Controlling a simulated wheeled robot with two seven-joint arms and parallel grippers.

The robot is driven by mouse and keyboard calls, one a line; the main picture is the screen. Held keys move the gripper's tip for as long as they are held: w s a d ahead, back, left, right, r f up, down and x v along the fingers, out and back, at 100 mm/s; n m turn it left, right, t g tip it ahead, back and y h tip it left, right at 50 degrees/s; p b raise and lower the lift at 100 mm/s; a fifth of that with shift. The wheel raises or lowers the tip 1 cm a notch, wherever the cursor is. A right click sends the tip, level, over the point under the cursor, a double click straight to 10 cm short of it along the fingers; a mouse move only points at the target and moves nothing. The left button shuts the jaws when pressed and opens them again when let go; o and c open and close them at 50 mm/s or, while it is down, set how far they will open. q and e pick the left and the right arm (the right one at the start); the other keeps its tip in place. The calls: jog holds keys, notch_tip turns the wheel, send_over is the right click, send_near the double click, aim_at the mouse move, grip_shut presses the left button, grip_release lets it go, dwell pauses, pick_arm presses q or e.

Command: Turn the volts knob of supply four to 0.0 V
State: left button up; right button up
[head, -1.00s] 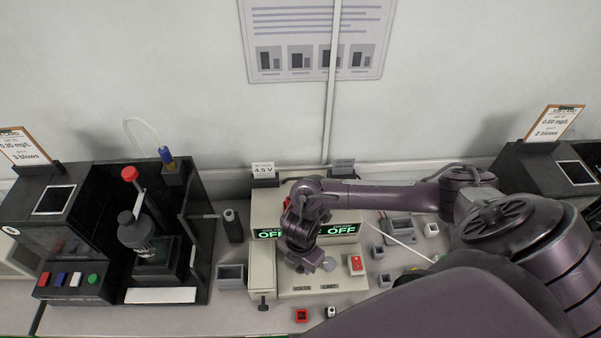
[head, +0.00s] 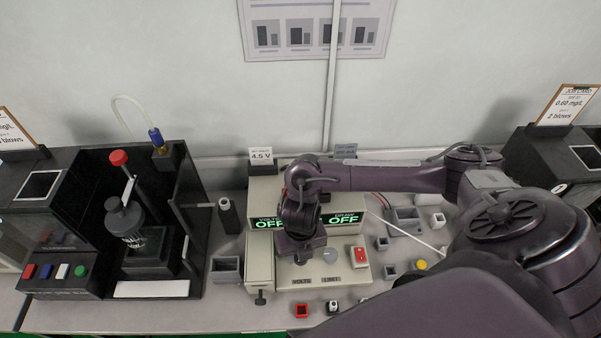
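A grey limit knob (head: 330,256) stands above the LIMIT label. The volts knob is hidden under my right gripper (head: 299,260), which points down over the place above the VOLTS label (head: 302,281). The fingertips are too hidden to tell whether they are open or shut on it. My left gripper is not in view.
A red switch (head: 358,254) is right of the limit knob. A black tester (head: 150,220) stands left, another black unit (head: 560,165) at far right. Small blocks and a grey bin (head: 226,268) lie around the supply. A white rod (head: 405,233) lies to the right.

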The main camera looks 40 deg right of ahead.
jog(key=shift+w+r+n+b, duration=0.15)
jog(key=shift+n+b, duration=1.2)
jog(key=shift+n, duration=0.75)
jog(key=o, duration=1)
notch_tip(320, 180, up, 6)
jog(key=p, duration=0.3)
jog(key=shift+r, duration=0.8)
jog(key=shift+p, duration=0.3)
